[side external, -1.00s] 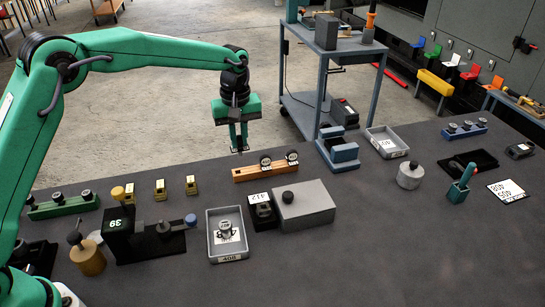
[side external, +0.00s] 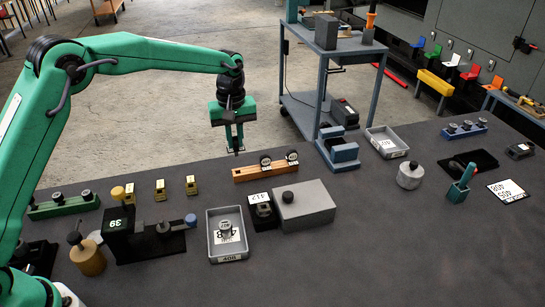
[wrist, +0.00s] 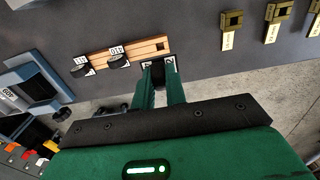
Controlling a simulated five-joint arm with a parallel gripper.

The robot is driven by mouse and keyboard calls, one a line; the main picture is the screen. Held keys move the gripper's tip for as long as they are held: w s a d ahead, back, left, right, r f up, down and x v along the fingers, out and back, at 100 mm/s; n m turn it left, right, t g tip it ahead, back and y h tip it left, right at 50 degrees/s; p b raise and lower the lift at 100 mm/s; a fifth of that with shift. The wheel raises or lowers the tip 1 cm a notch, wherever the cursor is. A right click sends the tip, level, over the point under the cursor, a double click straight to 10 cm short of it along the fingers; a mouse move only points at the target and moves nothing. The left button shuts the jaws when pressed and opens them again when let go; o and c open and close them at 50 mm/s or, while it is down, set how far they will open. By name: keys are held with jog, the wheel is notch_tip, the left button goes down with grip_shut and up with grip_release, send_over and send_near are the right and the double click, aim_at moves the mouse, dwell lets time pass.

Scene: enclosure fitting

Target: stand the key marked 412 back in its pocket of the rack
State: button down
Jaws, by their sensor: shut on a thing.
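My gripper (side external: 236,151) is shut on a dark key (wrist: 158,72) with a white label, partly covered by the fingers (wrist: 160,82). Only part of the label shows, and I cannot read its full number. In the side view the held key is too small to make out. The orange wooden rack (side external: 250,175) lies just right of and below the fingertips there. It also shows in the wrist view (wrist: 138,50). Two dark round-headed keys (side external: 265,159) stand in it, and its end nearest my gripper is bare. The held key appears apart from the rack.
A black block labelled 412 (side external: 263,212) stands beside a grey box (side external: 305,207). A grey tray (side external: 212,240) is left of them. Small brass pieces (side external: 160,188) stand left of the rack. A green rack (side external: 63,207) is far left and a blue rack (side external: 464,131) far right.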

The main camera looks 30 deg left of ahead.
aim_at(236, 155)
jog(key=shift+f, duration=2.35)
jog(key=shift+f, duration=1.55)
dwell(0.3)
jog(key=c, duration=1.4)
grip_release()
jog(key=shift+o, duration=0.2)
jog(key=shift+r, duration=0.15)
jog(key=shift+r, duration=3.75)
jog(key=shift+s+r, duration=0.1)
